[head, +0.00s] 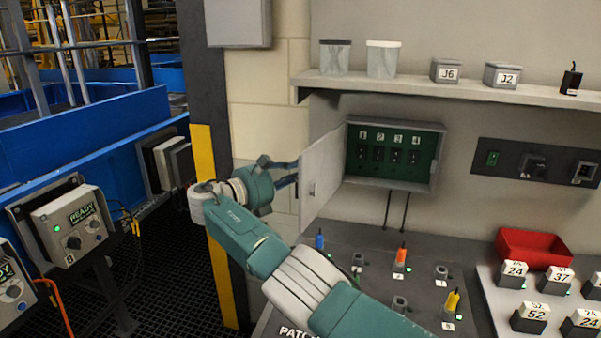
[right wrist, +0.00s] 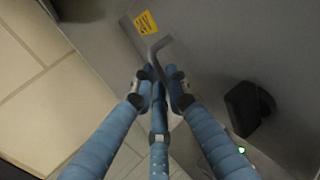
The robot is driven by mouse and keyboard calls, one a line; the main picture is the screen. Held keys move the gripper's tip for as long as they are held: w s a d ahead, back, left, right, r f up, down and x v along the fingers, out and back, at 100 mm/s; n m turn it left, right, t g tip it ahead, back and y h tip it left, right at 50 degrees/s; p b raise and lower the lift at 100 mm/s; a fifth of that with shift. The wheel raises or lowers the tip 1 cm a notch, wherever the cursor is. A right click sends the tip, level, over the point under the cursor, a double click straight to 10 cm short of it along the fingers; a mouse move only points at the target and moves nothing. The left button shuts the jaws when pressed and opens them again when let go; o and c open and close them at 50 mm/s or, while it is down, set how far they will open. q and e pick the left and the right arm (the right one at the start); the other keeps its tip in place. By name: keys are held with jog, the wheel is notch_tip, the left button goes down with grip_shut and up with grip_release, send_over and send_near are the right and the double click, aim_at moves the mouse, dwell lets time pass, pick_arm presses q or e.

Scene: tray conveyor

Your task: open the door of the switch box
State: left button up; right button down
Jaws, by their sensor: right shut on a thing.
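The switch box (head: 440,150) is on the wall under the shelf. Its grey door (head: 318,180) stands swung open to the left, showing a green panel (head: 392,171) with several numbered black switches. My right gripper (head: 285,172) is at the left of the door, its fingertips partly hidden behind it. In the right wrist view, my right gripper (right wrist: 158,80) is shut on the bent grey door handle (right wrist: 162,44), near a yellow label (right wrist: 145,22) on a grey surface. My left gripper is in neither view.
A shelf (head: 450,88) with tubs and small boxes runs above the switch box. Below are a plug panel (head: 375,262), a red bin (head: 534,250) and numbered blocks.

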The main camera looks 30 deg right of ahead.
jog(key=shift+w+d+r, duration=0.2)
jog(key=shift+d+r, duration=0.15)
jog(key=shift+r, duration=0.1)
jog(key=c, duration=2.1)
grip_release()
jog(key=o, duration=0.4)
jog(key=shift+d+f, duration=0.1)
jog(key=shift+d, duration=0.2)
jog(key=shift+s+d+f, duration=0.15)
jog(key=shift+d+f, duration=0.1)
jog(key=shift+d, duration=0.15)
jog(key=v, duration=0.8)
jog(key=shift+a, duration=0.15)
